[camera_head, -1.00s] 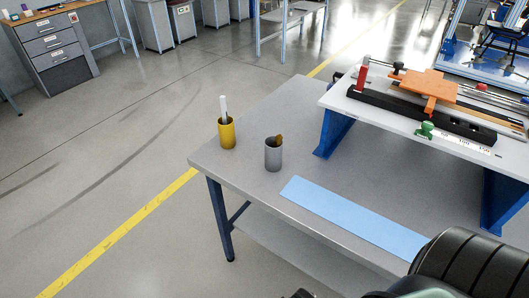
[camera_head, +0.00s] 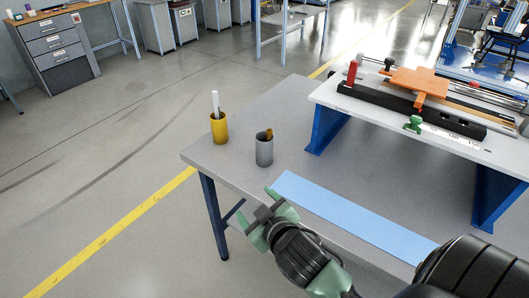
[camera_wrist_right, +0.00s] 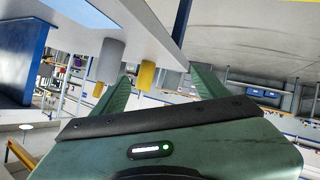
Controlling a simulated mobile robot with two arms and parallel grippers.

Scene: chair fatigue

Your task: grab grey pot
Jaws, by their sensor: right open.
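The grey pot (camera_head: 264,150) stands upright on the grey table near its left end, with a brown item sticking out. My right gripper (camera_head: 256,204) is open and empty at the table's front edge, nearer to me than the pot and apart from it. In the right wrist view the scene appears upside down. There the grey pot (camera_wrist_right: 109,61) shows just beyond the left finger, and the yellow pot (camera_wrist_right: 147,75) shows between the two fingers. My left gripper is not in view.
The yellow pot (camera_head: 219,128) with a white item stands behind and left of the grey one. A blue strip (camera_head: 350,215) lies on the table (camera_head: 225,163) to the right. A raised white shelf (camera_head: 335,93) on blue supports holds an orange fixture (camera_head: 418,82).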

